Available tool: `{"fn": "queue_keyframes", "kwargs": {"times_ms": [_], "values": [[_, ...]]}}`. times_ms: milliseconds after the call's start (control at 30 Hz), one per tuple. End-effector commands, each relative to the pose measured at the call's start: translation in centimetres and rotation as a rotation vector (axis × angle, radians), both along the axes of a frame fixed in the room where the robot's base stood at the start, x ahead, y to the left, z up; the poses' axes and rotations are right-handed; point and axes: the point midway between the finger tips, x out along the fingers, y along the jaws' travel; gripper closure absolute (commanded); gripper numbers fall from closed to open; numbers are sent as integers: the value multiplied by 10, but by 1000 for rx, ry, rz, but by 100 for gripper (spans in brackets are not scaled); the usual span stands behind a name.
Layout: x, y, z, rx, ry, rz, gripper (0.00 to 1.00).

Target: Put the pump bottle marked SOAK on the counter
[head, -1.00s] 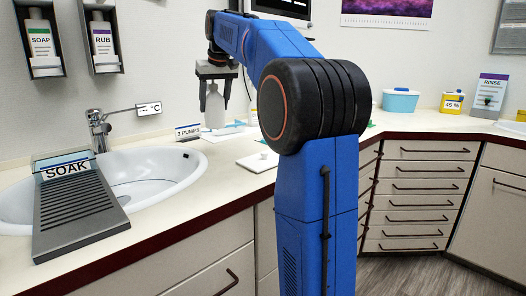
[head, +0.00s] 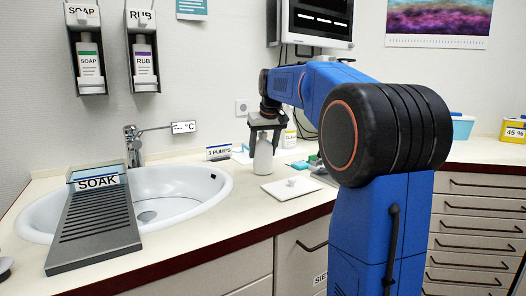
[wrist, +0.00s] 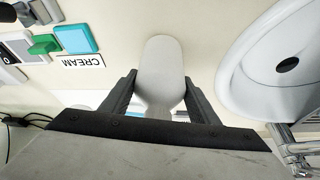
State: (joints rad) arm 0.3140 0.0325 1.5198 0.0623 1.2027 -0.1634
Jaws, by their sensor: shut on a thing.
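My gripper (head: 264,135) is shut on a plain pale bottle (head: 263,158) above the counter (head: 235,212), to the right of the sink. No marking on the bottle can be read, so I cannot tell whether it is the SOAK one. In the wrist view the bottle (wrist: 162,70) sits between the two dark fingers. The bottle is upright and its base is at or just above the counter; I cannot tell whether it touches. A sign reading SOAK (head: 97,182) stands at the back of a grey ribbed rack (head: 96,222) across the sink's left part.
The white sink (head: 190,200) is left of my gripper, with a tap (head: 132,145). A 3 PUMPS sign (head: 219,152) stands behind left of the bottle. A white plate (head: 291,189) lies to its right. A CREAM label (wrist: 81,61) shows in the wrist view. Counter in front is bare.

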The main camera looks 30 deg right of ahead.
Motion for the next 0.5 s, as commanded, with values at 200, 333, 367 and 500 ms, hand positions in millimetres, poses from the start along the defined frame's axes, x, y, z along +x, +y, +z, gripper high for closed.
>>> {"fn": "queue_keyframes", "kwargs": {"times_ms": [200,333,367,500], "values": [[0,0,-1,-1,-4,0,93],[0,0,-2,0,-3,0,93],[0,0,-3,0,-3,0,93],[0,0,-5,0,-2,0,26]]}}
